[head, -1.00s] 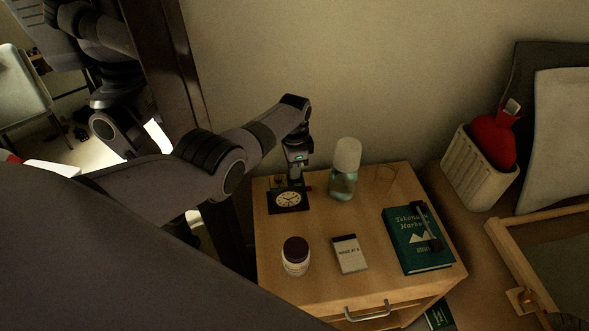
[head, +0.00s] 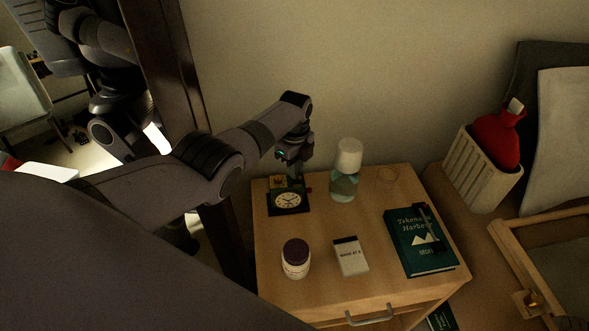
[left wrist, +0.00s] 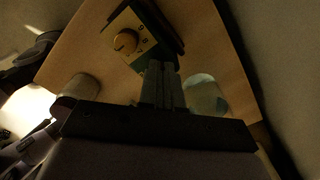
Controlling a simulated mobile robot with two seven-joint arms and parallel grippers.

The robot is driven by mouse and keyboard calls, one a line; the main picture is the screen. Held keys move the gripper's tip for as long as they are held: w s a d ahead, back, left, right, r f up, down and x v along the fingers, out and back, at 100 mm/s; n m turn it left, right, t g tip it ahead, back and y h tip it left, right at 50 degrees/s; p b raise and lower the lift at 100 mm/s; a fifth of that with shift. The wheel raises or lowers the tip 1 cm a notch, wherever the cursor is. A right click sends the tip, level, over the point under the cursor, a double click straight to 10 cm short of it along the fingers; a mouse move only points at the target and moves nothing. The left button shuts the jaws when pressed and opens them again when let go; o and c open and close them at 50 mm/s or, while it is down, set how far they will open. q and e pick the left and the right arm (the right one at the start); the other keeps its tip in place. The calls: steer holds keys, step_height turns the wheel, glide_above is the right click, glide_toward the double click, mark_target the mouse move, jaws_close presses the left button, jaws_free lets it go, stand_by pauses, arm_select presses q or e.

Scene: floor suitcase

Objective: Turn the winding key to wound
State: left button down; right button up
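A small dark clock (head: 289,200) with a cream dial stands at the back left of the nightstand. In the left wrist view its rear panel (left wrist: 139,41) carries a round brass-coloured knob (left wrist: 126,42), which I take to be the winding key. My left gripper (head: 294,172) is just above and behind the clock, pointing down. In the left wrist view its two fingers (left wrist: 163,85) lie side by side with nothing visible between them, apart from the knob. The knob's setting is too small to read. My right gripper is not in view.
The nightstand (head: 320,285) also holds a clear bottle (head: 345,172) close right of the clock, a dark-lidded jar (head: 296,258), a small white box (head: 351,257) and a green book (head: 419,240) with a dark item on it. The wall stands close behind.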

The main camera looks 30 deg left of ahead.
arm_select(q)
steer(key=m, duration=0.3)
steer(key=shift+w, duration=0.1)
steer(key=m+b, duration=0.1)
steer(key=m, duration=0.1)
steer(key=shift+m, duration=0.3)
steer(key=shift+d+m, duration=0.1)
steer(key=shift+m, duration=0.4)
steer(key=c, duration=1.3)
jaws_free()
step_height(320, 180, up, 7)
steer(key=shift+r+p, duration=0.1)
steer(key=shift+p, duration=1.15)
